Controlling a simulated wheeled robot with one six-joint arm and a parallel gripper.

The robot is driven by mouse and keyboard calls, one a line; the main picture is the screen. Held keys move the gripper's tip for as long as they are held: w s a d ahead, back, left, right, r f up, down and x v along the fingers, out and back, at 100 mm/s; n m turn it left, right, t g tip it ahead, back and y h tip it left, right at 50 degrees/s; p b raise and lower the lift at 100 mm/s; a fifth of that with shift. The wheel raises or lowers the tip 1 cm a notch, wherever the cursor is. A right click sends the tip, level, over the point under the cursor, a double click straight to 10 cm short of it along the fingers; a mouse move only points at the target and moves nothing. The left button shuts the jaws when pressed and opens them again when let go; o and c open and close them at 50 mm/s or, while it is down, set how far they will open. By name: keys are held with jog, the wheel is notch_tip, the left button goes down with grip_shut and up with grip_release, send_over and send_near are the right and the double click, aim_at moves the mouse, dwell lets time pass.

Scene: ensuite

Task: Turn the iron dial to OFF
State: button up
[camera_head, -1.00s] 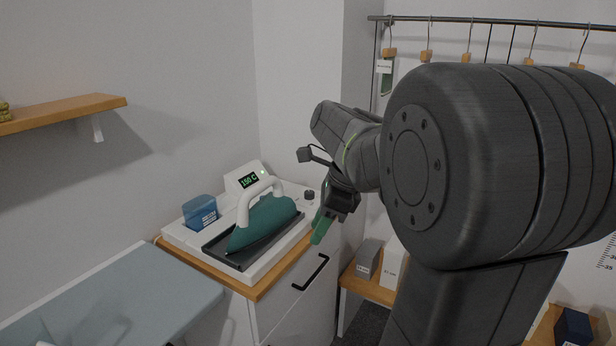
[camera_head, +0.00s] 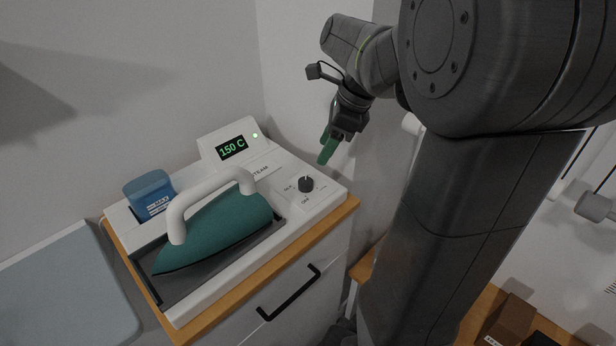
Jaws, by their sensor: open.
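The iron station (camera_head: 300,215) is a white base on a wood-topped cabinet. Its small black dial (camera_head: 306,184) sits at the right end, with printed labels around it; a white mark shows at the dial's top edge, and OFF reads below it. The display (camera_head: 232,148) shows 150 C in green, with a small lit lamp (camera_head: 255,135) beside it. The teal iron (camera_head: 215,228) with a white handle rests in its dark tray. My gripper (camera_head: 327,150), with green fingers, hangs above and behind the dial, slightly to its right, apart from it and empty. It is open.
A blue water tank (camera_head: 149,194) stands at the left of the base. A light blue ironing board (camera_head: 65,290) lies to the left. The cabinet has a black handle (camera_head: 289,293). Walls stand close behind. The space above the dial looks clear.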

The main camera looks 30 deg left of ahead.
aim_at(306, 181)
jog(key=b+x, duration=0.1)
jog(key=x, duration=0.9)
jog(key=shift+w+a+f, duration=0.1)
jog(key=shift+f, duration=0.2)
jog(key=c, duration=1)
